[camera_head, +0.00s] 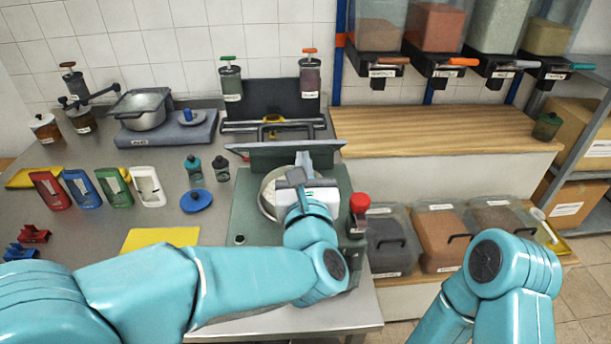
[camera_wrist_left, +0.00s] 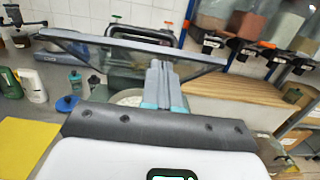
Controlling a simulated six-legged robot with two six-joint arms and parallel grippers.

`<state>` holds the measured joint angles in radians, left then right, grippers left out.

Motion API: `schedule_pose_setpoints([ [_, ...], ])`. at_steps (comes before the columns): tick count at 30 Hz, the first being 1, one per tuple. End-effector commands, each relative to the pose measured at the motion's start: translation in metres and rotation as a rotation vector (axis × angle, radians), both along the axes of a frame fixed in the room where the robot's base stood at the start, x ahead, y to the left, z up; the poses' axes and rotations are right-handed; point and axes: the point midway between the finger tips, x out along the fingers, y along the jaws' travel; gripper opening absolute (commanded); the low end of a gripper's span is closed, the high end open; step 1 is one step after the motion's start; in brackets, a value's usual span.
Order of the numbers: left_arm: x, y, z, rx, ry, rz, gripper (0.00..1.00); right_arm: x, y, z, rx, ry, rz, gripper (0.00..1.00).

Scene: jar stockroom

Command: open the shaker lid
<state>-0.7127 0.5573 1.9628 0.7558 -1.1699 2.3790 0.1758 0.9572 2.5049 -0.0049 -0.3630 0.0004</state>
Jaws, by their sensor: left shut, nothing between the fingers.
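The shaker (camera_head: 245,215) is a grey-green box on the counter's front right, with a pale round bowl (camera_head: 268,194) in its top. Its lid (camera_head: 252,157), a dark panel with a pale rim, stands raised and tilted at the back; it also spans the left wrist view (camera_wrist_left: 110,52). My left gripper (camera_head: 303,162) is over the bowl, its fingers shut and empty. In the left wrist view, the fingertips (camera_wrist_left: 158,68) overlap the lid's panel; I cannot tell whether they touch it. The gripper hides part of the bowl. My right gripper is outside the view.
A red-capped jar (camera_head: 358,213) stands at the shaker's right. A yellow mat (camera_head: 160,238) and a blue lid (camera_head: 196,201) lie to the left. Behind are two pump jars (camera_head: 231,82) on a dark stand.

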Motion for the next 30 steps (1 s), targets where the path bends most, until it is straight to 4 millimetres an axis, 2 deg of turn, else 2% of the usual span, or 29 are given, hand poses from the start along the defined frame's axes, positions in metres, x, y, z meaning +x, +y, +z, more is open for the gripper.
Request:
schedule_pose_setpoints([
  [3,0.004,0.0,0.006,0.0,0.0,0.0,0.0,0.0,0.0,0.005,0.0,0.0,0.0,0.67],
  [16,0.005,0.0,0.007,0.0,0.004,-0.001,0.0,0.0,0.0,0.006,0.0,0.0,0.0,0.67],
  [30,0.014,0.0,0.031,-0.002,0.102,0.0,0.0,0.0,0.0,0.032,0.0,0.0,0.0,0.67],
])
